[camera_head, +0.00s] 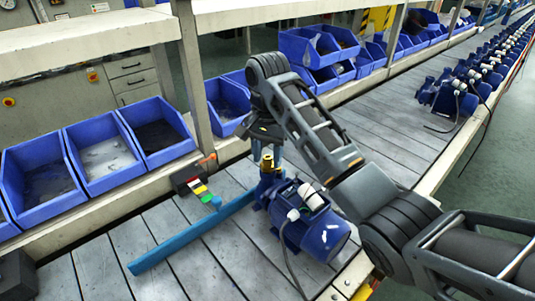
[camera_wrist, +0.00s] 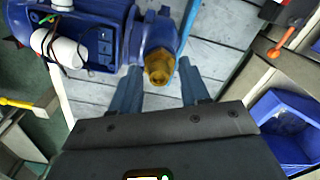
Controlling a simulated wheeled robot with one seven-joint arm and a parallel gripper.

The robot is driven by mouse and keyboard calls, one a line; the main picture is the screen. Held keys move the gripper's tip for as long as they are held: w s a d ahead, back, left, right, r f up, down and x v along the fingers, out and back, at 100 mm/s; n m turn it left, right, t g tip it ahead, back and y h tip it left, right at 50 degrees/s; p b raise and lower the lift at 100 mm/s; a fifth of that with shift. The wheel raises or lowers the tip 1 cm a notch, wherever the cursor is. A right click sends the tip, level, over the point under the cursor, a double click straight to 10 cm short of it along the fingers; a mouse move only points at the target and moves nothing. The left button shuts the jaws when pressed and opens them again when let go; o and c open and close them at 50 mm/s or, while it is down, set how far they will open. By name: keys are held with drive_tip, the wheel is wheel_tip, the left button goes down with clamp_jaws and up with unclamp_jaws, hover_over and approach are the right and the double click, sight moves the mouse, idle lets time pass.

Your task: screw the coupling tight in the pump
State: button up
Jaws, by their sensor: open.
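The blue pump (camera_head: 318,228) lies on the slatted line, with a white cylinder and cables on it. The brass coupling (camera_head: 267,163) stands upright on the pump's left end. In the wrist view the hex-shaped coupling (camera_wrist: 159,68) sits at the blue pump flange, and the pump body (camera_wrist: 95,38) fills the upper left. My gripper (camera_head: 272,149) is above the coupling, pointing down. In the wrist view my gripper (camera_wrist: 160,72) is open, its two blue-grey fingers apart with the coupling between or just beyond their tips. I cannot tell whether they touch it. The coupling's threads are hidden.
Blue bins (camera_head: 102,158) line the left side, under a shelf (camera_head: 85,48). More pumps (camera_head: 452,95) stand farther along the line.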

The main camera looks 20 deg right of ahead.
drive_tip(key=shift+n, duration=1)
drive_tip(key=shift+r, duration=0.1)
clamp_jaws()
drive_tip(key=shift+m, duration=1.7)
drive_tip(key=shift+f+m, duration=0.2)
drive_tip(key=shift+m, duration=1.6)
